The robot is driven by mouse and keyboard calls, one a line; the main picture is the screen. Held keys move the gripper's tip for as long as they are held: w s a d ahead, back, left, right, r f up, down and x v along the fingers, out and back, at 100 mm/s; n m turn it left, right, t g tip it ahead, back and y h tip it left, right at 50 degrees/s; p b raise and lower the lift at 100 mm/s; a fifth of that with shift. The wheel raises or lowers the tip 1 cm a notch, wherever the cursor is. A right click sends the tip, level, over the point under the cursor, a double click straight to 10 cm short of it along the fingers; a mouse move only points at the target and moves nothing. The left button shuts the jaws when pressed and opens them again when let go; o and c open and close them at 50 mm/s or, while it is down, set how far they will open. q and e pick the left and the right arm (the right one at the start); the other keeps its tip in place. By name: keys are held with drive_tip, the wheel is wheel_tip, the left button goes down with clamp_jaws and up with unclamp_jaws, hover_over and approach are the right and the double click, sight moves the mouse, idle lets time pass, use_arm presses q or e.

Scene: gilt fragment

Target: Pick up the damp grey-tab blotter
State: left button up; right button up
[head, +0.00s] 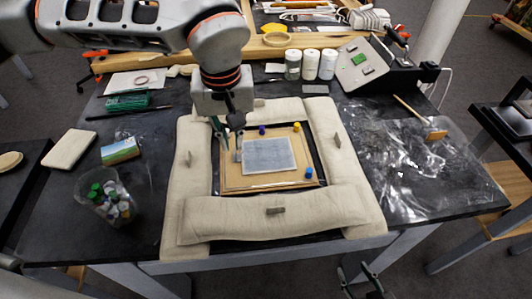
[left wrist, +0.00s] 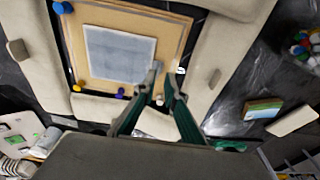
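The blotter (head: 268,155) is a flat grey-blue sheet lying on a tan board (head: 240,187) inside a ring of cream padded cushions. The sheet also shows in the left wrist view (left wrist: 120,54). A small grey tab seems to be at its left edge in the head view, partly hidden by my fingers. My left gripper (head: 230,146) points down over that left edge, with its fingertips apart and nothing seen between them. In the left wrist view its fingers (left wrist: 167,75) are beside the blotter's edge. My right gripper (head: 362,279) is below the table's front edge, with its fingers apart and empty.
Blue (head: 309,173), yellow (head: 297,127) and purple pins stand on the board around the blotter. Padded cushions (head: 275,223) surround it. A cup of capped bottles (head: 107,200) stands left, white jars (head: 310,65) behind, and a crumpled clear film (head: 415,170) right.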

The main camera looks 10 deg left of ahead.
sight(235, 152)
use_arm(q)
drive_tip(key=f, duration=0.2)
drive_tip(key=w+f, duration=0.1)
drive_tip(key=f, duration=0.1)
drive_tip(key=shift+f, duration=0.1)
drive_tip(key=shift+s, duration=0.1)
clamp_jaws()
